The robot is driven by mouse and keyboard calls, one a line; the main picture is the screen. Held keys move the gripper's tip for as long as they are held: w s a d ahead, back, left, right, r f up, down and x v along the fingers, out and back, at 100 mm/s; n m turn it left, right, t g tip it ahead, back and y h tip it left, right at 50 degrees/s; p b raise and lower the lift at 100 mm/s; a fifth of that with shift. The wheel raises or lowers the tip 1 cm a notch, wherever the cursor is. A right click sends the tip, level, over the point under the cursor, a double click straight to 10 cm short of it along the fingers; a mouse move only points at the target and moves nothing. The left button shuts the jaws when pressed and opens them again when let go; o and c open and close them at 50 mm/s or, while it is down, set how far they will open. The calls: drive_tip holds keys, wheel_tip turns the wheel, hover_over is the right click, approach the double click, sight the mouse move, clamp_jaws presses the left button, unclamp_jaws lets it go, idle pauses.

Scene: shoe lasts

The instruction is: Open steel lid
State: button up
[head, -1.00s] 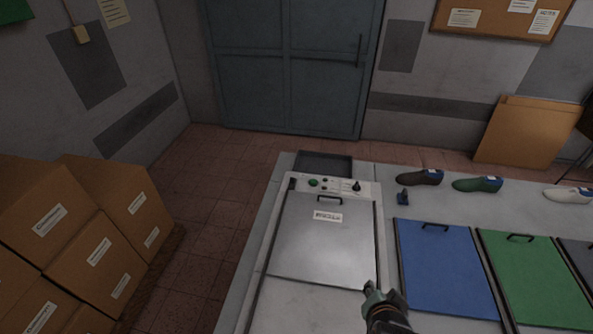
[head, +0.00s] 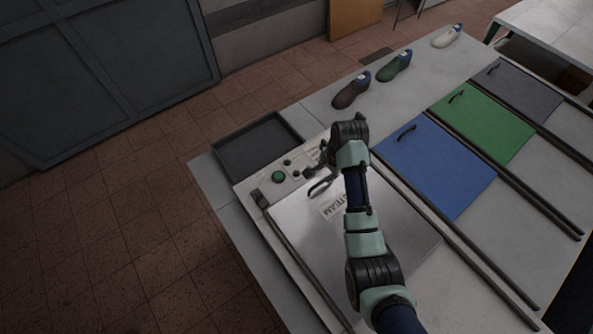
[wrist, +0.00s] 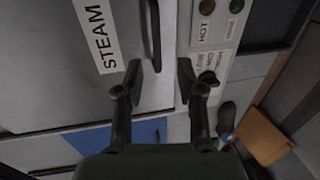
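The steel lid (head: 293,222) lies flat on the white-framed unit, with a STEAM label on it. My arm hides part of it. Its dark bar handle (head: 320,187) is near the control-panel edge and also shows in the wrist view (wrist: 155,38). My gripper (head: 318,165) is beside the handle, above the panel end of the lid. In the wrist view my gripper (wrist: 158,82) is open, with a clear gap between its fingers. The handle's end is just ahead of the fingertips, nearer the left finger. Contact with the handle cannot be told.
The control panel (head: 285,180) has a green button and knobs; a dark knob (wrist: 208,77) is close to the right finger. A black tray (head: 255,146) lies behind it. Blue (head: 435,165) and green (head: 482,120) lids lie to the right. Several shoe lasts stand along the back.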

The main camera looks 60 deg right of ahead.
sight(322, 181)
drive_tip(key=f, duration=0.5)
drive_tip(key=f+b, duration=0.1)
drive_tip(key=f, duration=0.1)
drive_tip(key=shift+w+d+f, duration=0.3)
drive_tip(key=shift+w+f, duration=0.05)
drive_tip(key=shift+c, duration=0.2)
clamp_jaws()
